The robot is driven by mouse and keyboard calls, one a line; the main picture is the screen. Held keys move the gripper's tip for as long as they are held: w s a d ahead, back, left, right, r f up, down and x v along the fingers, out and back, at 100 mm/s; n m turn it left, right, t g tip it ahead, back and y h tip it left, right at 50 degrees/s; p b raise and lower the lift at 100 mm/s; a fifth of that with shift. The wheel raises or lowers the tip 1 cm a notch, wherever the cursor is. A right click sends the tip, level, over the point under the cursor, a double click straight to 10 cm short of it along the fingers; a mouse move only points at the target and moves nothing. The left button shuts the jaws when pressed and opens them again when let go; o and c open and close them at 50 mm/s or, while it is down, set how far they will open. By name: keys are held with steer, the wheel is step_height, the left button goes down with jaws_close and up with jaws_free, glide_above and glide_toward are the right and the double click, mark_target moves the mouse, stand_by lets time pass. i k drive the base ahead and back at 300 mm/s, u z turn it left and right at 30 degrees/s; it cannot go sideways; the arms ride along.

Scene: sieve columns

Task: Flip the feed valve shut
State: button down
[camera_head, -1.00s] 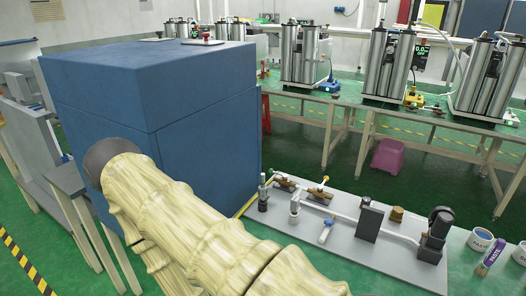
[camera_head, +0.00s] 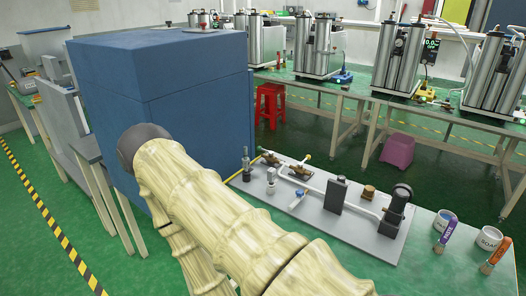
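A grey plate (camera_head: 345,229) on the table carries a line of pipe with small fittings. A small valve with a blue handle (camera_head: 299,194) stands near its front edge. Another fitting with a yellowish tip (camera_head: 308,157) is at the back, near small brass-brown parts (camera_head: 301,172). A dark block (camera_head: 336,195) and a dark round-topped unit (camera_head: 398,208) stand farther right. I cannot tell which fitting is the feed valve or how its handle is set. My arm, in a pale yellow sleeve, crosses the lower middle. My gripper is out of view.
A large blue box (camera_head: 165,95) stands left of the plate. Two cups (camera_head: 446,220) (camera_head: 491,238) and two brushes (camera_head: 445,237) (camera_head: 496,255) are right of it. Behind, benches carry metal columns (camera_head: 315,47); a red stool (camera_head: 270,103) and a purple stool (camera_head: 397,151) stand on the floor.

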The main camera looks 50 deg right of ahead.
mark_target(259, 148)
steer(key=z, duration=1.1)
